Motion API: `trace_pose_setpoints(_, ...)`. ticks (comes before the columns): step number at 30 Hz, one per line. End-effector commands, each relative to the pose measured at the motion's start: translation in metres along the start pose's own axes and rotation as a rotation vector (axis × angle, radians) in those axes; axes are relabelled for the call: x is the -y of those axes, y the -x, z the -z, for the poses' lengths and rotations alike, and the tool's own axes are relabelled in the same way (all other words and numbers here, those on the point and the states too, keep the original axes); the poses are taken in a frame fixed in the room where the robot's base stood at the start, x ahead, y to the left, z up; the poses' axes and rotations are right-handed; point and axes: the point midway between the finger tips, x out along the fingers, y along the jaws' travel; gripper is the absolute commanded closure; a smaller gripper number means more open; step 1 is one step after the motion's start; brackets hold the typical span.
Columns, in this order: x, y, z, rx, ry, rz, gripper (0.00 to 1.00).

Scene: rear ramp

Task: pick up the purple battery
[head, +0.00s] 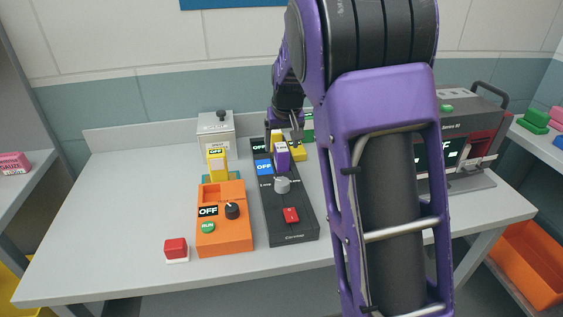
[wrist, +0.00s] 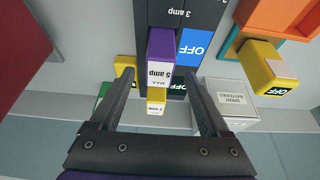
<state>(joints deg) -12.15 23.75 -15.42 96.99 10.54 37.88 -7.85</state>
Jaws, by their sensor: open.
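The purple battery (wrist: 161,47) has a white label reading "5 amp MAX" and stands in a slot of a long dark grey unit (wrist: 196,14). In the head view the purple battery (head: 282,157) is upright at the rear half of that unit (head: 291,229). My gripper (wrist: 160,76) is open, one finger on each side of the battery as seen in the wrist view, with nothing held. I cannot tell how far its tips are from the battery. In the head view my gripper (head: 287,122) is small and partly hidden by my arm.
A yellow battery (wrist: 156,101) stands close behind the purple one. An orange unit (head: 225,238) with a yellow block (head: 217,165) is to the left. A grey box (head: 216,133) stands at the back. The table's left side is clear (head: 130,210).

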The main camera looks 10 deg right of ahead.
Motion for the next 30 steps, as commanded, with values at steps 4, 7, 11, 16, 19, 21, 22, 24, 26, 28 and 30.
trace_pose_setpoints(4, -0.001, -0.024, -0.001, 0.002, -0.001, 0.000, 0.20)
trace_pose_setpoints(7, -0.001, -0.029, 0.000, -0.001, 0.000, -0.001, 0.20)
trace_pose_setpoints(11, -0.001, -0.028, 0.000, -0.001, 0.000, 0.000, 0.20)
trace_pose_setpoints(16, -0.001, -0.028, 0.000, -0.001, 0.000, 0.000, 0.43)
trace_pose_setpoints(19, -0.001, -0.028, 0.000, -0.001, 0.000, 0.000, 0.61)
trace_pose_setpoints(21, -0.001, -0.028, 0.000, -0.001, 0.000, 0.000, 0.74)
trace_pose_setpoints(22, -0.001, -0.028, 0.000, -0.001, 0.000, 0.000, 0.79)
trace_pose_setpoints(24, -0.001, -0.028, 0.000, -0.001, 0.000, 0.000, 0.92)
trace_pose_setpoints(26, -0.001, -0.028, 0.000, 0.000, 0.000, 0.000, 1.00)
trace_pose_setpoints(28, -0.001, -0.028, 0.000, 0.000, 0.000, 0.000, 1.00)
trace_pose_setpoints(30, -0.001, -0.028, 0.000, 0.000, 0.000, 0.000, 1.00)
